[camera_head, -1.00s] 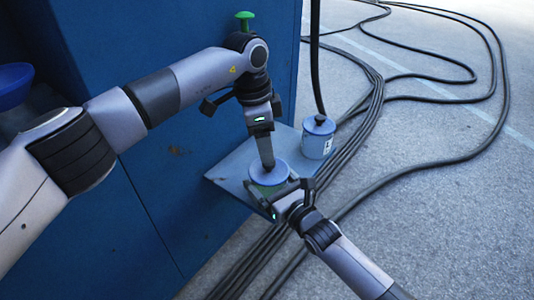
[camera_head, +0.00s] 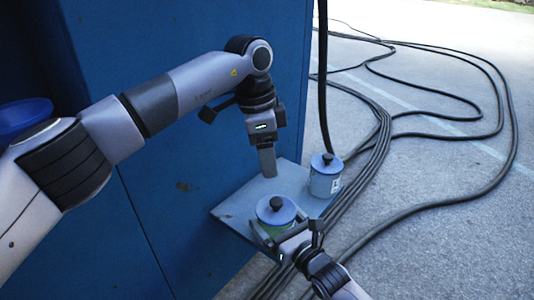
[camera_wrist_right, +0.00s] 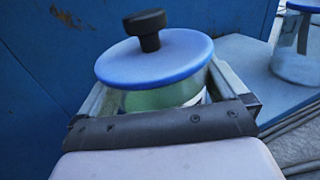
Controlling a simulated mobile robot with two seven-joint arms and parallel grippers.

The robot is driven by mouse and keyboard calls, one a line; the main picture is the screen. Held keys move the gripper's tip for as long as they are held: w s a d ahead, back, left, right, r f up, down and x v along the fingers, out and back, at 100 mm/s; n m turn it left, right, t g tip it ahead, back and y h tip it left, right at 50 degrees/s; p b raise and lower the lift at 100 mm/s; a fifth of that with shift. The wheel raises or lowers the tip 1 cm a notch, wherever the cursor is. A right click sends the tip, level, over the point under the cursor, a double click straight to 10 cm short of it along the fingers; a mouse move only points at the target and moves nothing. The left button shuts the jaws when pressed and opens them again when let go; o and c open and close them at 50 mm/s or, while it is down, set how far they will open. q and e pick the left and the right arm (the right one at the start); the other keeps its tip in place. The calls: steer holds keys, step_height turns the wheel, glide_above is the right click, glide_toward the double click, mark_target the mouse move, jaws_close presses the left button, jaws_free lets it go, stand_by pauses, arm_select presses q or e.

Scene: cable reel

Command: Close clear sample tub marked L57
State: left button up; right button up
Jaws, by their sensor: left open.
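A clear tub (camera_wrist_right: 165,97) with greenish contents stands at the front of the blue shelf. A blue lid (camera_head: 275,209) with a black knob lies on its top; it also shows in the right wrist view (camera_wrist_right: 155,60). I cannot tell whether it is fully pressed down. My right gripper (camera_head: 281,232) has its fingers on both sides of the tub, below the lid, and hides its lower front. My left gripper (camera_head: 268,172) is open and empty, behind the lid and apart from it. No marking is readable on this tub.
A second tub (camera_head: 325,184) with a blue lid and a label stands at the shelf's right corner. The shelf (camera_head: 240,207) is bare at the left. A blue cabinet wall (camera_head: 160,210) rises behind. Black cables (camera_head: 375,155) run close along the right side.

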steer(key=p+v, duration=0.2)
steer(key=v, duration=0.5)
steer(key=shift+d, duration=0.1)
